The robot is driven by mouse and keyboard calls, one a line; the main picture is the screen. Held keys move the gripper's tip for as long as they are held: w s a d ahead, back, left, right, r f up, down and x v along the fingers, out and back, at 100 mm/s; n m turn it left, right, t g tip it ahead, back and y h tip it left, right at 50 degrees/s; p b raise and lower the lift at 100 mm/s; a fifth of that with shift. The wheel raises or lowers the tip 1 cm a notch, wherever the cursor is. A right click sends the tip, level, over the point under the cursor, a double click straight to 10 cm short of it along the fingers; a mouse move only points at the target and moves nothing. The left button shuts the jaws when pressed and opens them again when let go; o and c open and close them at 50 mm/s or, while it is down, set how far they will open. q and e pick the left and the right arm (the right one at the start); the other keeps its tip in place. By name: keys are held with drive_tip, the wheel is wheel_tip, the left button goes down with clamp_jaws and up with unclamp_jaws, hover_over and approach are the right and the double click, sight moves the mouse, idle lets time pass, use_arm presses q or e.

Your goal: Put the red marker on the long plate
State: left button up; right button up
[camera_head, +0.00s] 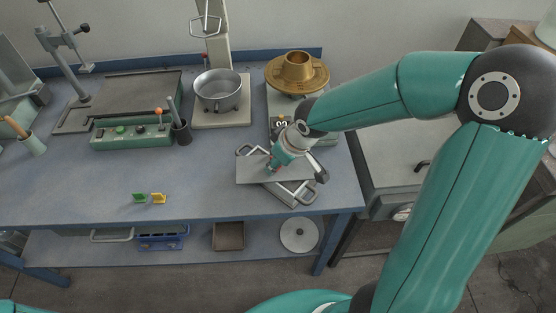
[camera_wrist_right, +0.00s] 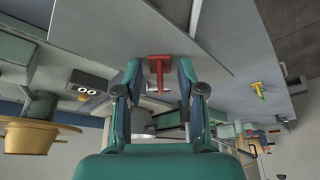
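The long plate (camera_head: 250,174) is a flat grey sheet near the bench's right front corner, above a metal frame with handles. It also shows in the right wrist view (camera_wrist_right: 90,35). The red marker (camera_wrist_right: 158,72) is T-shaped and shows against the plate between my right fingers. I cannot tell how it touches the plate. My right gripper (camera_wrist_right: 159,68) is open around the marker, with a gap at each side. In the head view my right gripper (camera_head: 270,168) is low over the plate and mostly hides the marker. My left gripper is out of view.
A green marker (camera_head: 139,197) and a yellow marker (camera_head: 158,198) stand on the front of the bench (camera_head: 90,180). A metal pot (camera_head: 220,91), a brass part (camera_head: 297,73) and a dark cup (camera_head: 181,133) stand behind. The bench's middle is clear.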

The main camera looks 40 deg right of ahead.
drive_tip(key=shift+o, duration=0.2)
drive_tip(key=shift+r, duration=0.1)
drive_tip(key=shift+r, duration=0.15)
drive_tip(key=p+v, duration=0.1)
drive_tip(key=v, duration=1.1)
drive_tip(key=shift+s, duration=0.15)
